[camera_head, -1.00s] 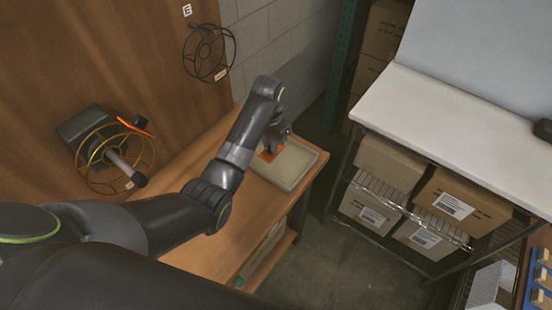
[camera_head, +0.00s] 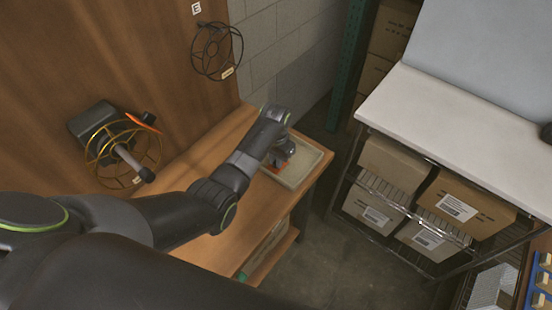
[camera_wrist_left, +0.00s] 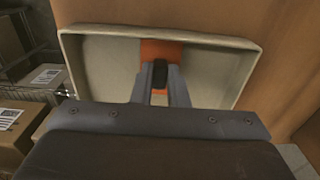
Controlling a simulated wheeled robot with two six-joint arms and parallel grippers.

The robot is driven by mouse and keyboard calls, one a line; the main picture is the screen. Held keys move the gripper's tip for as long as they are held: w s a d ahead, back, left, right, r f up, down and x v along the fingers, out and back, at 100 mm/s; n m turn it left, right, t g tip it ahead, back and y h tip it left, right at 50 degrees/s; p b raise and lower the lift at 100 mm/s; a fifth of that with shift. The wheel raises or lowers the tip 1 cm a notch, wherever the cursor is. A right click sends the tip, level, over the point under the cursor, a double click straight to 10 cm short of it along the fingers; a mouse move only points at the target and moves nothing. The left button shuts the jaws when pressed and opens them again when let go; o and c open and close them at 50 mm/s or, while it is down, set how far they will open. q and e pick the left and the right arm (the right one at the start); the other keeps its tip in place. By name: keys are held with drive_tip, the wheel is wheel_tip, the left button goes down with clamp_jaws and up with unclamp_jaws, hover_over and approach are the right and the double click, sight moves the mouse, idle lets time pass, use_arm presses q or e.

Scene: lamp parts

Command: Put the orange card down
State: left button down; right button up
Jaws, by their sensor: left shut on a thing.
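The orange card (camera_head: 281,164) shows as a small patch beneath my left gripper (camera_head: 280,160), over the tray (camera_head: 309,168). In the left wrist view the orange card (camera_wrist_left: 161,50) lies between and beyond the fingers of my left gripper (camera_wrist_left: 160,70), inside the rim of the pale tray (camera_wrist_left: 110,62). The gripper is shut on the card. The fingers and wrist hide part of the card, and I cannot tell whether it touches the tray floor. My right gripper is not in view.
The tray sits on a wooden bench (camera_head: 245,215). A yellow wire lampshade frame (camera_head: 130,155) is at the left, and a dark wire frame (camera_head: 217,52) is on the wooden wall. A white-topped shelf (camera_head: 450,120) with cardboard boxes (camera_head: 455,207) stands at the right.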

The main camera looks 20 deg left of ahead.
use_arm(q)
drive_tip(key=c, duration=1.4)
unclamp_jaws()
drive_tip(key=shift+f, duration=0.1)
drive_tip(key=shift+c, duration=0.2)
wheel_tip(320, 180, up, 12)
drive_tip(key=shift+b, duration=0.3)
drive_tip(key=shift+s, duration=0.1)
